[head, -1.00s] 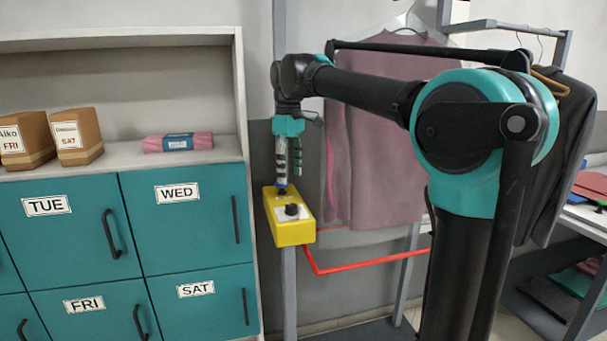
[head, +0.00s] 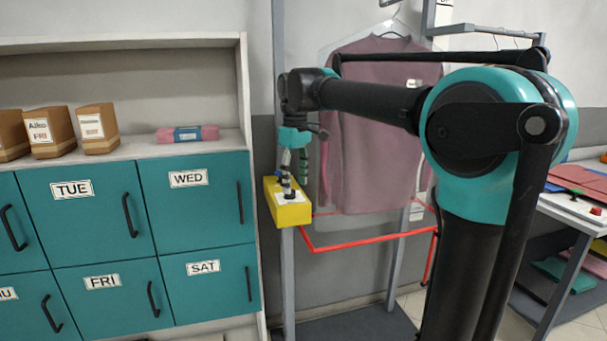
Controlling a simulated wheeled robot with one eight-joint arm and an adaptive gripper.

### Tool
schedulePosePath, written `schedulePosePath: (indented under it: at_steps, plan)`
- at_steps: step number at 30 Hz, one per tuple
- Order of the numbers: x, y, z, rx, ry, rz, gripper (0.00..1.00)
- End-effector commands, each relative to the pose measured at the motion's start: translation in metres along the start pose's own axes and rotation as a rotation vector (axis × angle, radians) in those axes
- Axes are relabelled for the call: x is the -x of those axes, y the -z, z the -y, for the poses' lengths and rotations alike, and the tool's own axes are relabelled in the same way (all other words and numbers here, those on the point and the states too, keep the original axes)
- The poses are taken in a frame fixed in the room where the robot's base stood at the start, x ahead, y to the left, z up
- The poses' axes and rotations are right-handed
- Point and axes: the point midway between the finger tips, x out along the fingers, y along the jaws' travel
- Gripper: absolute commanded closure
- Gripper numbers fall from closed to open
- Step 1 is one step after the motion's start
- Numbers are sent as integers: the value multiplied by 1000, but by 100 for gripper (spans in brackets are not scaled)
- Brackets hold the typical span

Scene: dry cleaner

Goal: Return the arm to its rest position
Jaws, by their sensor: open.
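My arm (head: 372,101) reaches up from the lower right and extends left across the view, with its teal elbow joint at the right. My gripper (head: 293,178) hangs from the arm's far end and points down, its fingers open. In the picture it overlaps the yellow control box (head: 290,211), which has a white top and a black knob and is fixed on a grey post. Whether the fingers touch the box cannot be told. Nothing shows between the fingers.
Teal lockers (head: 85,215) labelled by weekday stand at left, with paper bags (head: 97,129) and a pink wrapped roll (head: 187,134) on the shelf above. A mauve garment (head: 375,150) hangs behind my arm, above a red rail (head: 365,241). A table (head: 570,213) stands at right.

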Motion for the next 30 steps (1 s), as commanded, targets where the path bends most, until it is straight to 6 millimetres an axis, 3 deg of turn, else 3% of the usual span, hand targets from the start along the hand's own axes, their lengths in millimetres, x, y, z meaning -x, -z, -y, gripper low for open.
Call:
schedulePosePath:
  at_steps: [5,11,16,20,24,30]
  plan:
    - [-29,-21,-10,-86,-16,-24,45]
    - [-77,-60,-21,-231,-43,-66,45]
    - [-142,-120,-23,-427,-79,-123,45]
    - [-204,-181,-11,-617,-113,-183,45]
    - [-259,-239,14,-799,-146,-243,45]
    - [-301,-286,44,-950,-173,-298,45]
